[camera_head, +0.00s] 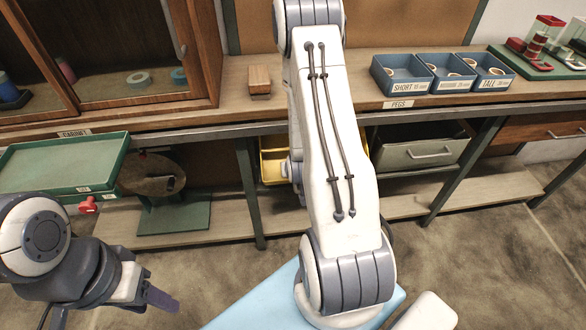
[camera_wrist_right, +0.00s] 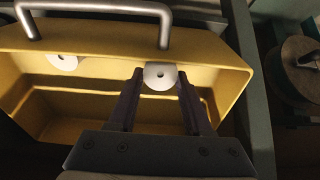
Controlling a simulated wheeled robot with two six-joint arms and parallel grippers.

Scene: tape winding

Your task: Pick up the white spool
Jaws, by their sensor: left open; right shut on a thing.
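In the right wrist view a white spool (camera_wrist_right: 160,75), a round disc with a dark centre hole, sits between the two dark fingers of my right gripper (camera_wrist_right: 158,85). The gripper is shut on it, inside a yellow bin (camera_wrist_right: 90,115) with a metal handle. A second white disc (camera_wrist_right: 62,63) lies apart, near the same wall of the bin. In the head view the yellow bin (camera_head: 272,165) is on the lower level under the bench, and my right arm hides the right gripper and the spools. My left gripper (camera_head: 160,298) is open and empty at lower left.
The wooden bench (camera_head: 330,110) carries a wooden block (camera_head: 259,79) and blue peg bins (camera_head: 402,75). A green tray (camera_head: 62,165) is at left, above a round-topped stand (camera_head: 172,212). A grey drawer (camera_head: 420,152) is right of the yellow bin. The floor at right is clear.

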